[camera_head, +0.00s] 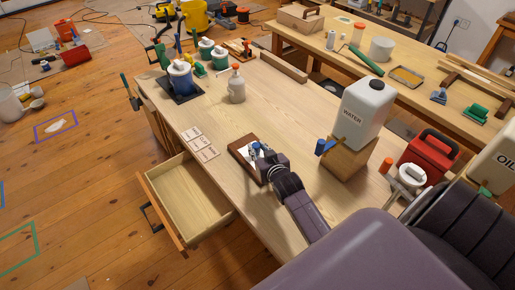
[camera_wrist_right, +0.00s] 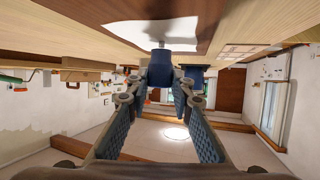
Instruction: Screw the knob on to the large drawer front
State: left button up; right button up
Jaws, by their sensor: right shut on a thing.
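My right gripper (camera_head: 258,156) reaches over the workbench to a dark-brown wooden board with a white patch (camera_head: 240,149), which appears to be the drawer front. It is shut on a blue knob (camera_wrist_right: 160,70), which shows as a small blue spot in the head view (camera_head: 256,146). In the right wrist view the knob sits between the fingertips, and a short metal stem points at the white patch (camera_wrist_right: 168,30). Whether the stem touches or enters the surface, I cannot tell. My left gripper is not in view.
A drawer (camera_head: 190,196) stands open at the bench's left side. Labelled cards (camera_head: 201,145) lie beside the board. A white water jug (camera_head: 362,112) stands on a wooden block (camera_head: 347,158) to the right. The bench between is mostly clear.

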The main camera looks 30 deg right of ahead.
jog(key=shift+f, duration=0.3)
dwell(0.5)
jog(key=shift+w+a+m+h+b, duration=0.1)
jog(key=shift+w+m+h+b, duration=0.05)
jog(key=shift+m+h+b, duration=0.25)
